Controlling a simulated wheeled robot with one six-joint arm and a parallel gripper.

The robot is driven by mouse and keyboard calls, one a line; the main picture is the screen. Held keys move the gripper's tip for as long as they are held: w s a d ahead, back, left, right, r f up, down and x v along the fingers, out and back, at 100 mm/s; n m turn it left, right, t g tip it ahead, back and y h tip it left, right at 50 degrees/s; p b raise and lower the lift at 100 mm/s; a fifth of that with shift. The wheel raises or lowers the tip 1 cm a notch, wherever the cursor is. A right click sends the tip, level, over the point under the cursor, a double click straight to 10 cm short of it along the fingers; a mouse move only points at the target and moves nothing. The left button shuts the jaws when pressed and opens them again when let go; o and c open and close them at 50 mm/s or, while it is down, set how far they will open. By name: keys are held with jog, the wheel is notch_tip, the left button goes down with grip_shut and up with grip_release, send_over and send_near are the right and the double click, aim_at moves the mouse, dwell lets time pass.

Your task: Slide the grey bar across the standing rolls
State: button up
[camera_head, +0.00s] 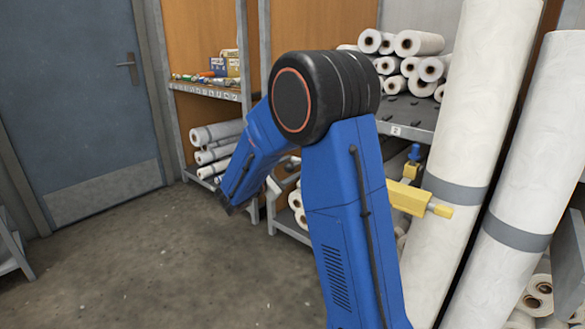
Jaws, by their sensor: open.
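Two tall white standing rolls lean at the right, a nearer-left one (478,130) and a right one (545,130). Each has a grey band around it at about mid-height. My gripper cannot be made out; my arm fills the middle.
A shelf (408,115) with several stacked rolls stands behind my arm. Another shelf unit (205,90) with small items and lower rolls stands further left. A blue-grey door (75,100) is at the far left. The concrete floor (150,260) at the left is clear.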

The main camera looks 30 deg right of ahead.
jog(key=shift+w+d, duration=0.2)
jog(key=shift+d, duration=0.4)
